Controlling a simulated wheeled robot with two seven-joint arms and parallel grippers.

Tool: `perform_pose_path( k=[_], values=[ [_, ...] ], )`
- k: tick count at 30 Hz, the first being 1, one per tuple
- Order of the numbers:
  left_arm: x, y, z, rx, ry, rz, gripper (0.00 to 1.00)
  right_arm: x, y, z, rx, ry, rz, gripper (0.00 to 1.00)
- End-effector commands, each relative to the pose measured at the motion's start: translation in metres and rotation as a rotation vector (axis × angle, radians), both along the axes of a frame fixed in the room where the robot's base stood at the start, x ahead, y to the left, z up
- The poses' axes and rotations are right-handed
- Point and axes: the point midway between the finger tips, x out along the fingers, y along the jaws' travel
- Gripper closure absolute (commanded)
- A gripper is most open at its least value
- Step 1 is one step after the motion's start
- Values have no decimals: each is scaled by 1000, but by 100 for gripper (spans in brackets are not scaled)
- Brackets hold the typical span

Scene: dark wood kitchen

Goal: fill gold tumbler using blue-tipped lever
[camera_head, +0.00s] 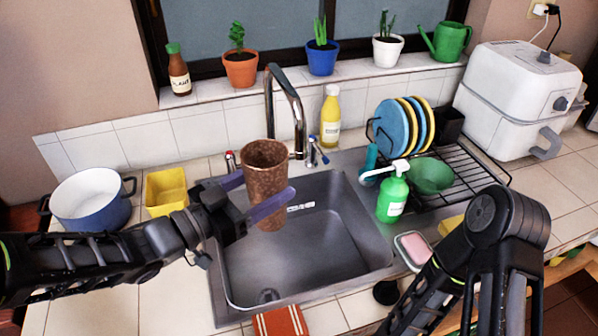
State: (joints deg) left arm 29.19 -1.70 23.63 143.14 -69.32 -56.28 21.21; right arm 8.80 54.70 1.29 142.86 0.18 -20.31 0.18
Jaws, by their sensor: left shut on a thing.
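A brownish-gold tumbler (265,167) is upright over the back left part of the sink (335,255). My left gripper (266,190) is shut on it, with purple fingers on either side. The tumbler's inside bottom is hidden. The blue-tipped lever (316,150) is right of the spout. The red-tipped lever (230,160) is to the left, partly hidden. No water shows at the spout. My right arm comes in at the lower right; its gripper is outside the view.
A blue pot (90,208) and yellow container (166,190) stand left. Right of the sink are a green soap bottle (393,195), a dish rack (470,172) and a soap dish (413,250). A yellow bottle (330,118) stands behind the blue-tipped lever. The sink basin looks mostly clear.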

Motion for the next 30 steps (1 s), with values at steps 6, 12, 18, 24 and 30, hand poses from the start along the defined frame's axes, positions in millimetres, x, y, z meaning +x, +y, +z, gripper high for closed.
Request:
perform_pose_path(
  k=[6,12,18,24,30],
  values=[
    [0,0,2,0,-3,1,92,0,0,0,0,0,0,15],
    [1,1,-4,-1,0,2,92,0,0,0,0,0,0,15],
    [1,1,-27,-3,2,2,92,0,0,0,0,0,0,15],
    [1,1,-51,-2,1,3,92,0,0,0,0,0,0,15],
    [1,0,-58,0,-4,3,92,0,0,0,0,0,0,15]
  ],
)
